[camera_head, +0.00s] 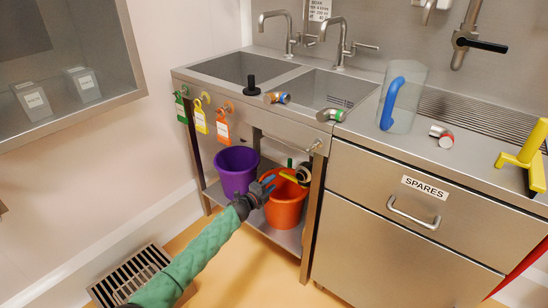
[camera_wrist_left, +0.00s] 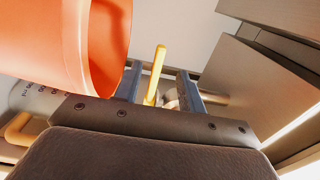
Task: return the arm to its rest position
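My left arm, in a green sleeve, reaches in from the bottom left of the head view. Its gripper (camera_head: 268,184) is at the near left side of the orange bucket (camera_head: 284,208), in front of the low shelf under the sink. In the left wrist view the two fingers (camera_wrist_left: 160,88) stand apart, so the gripper is open. A yellow bar (camera_wrist_left: 155,75) shows in the gap between them, touching neither finger as far as I can see. The orange bucket (camera_wrist_left: 105,45) fills the upper left of that view. My right gripper is not in view.
A purple bucket (camera_head: 236,168) stands left of the orange one. The sink-bench leg (camera_head: 312,215) and the SPARES cabinet (camera_head: 400,220) are to the right. Coloured tags (camera_head: 201,117) hang on the bench front. The floor (camera_head: 250,265) is clear beside a grate (camera_head: 132,272).

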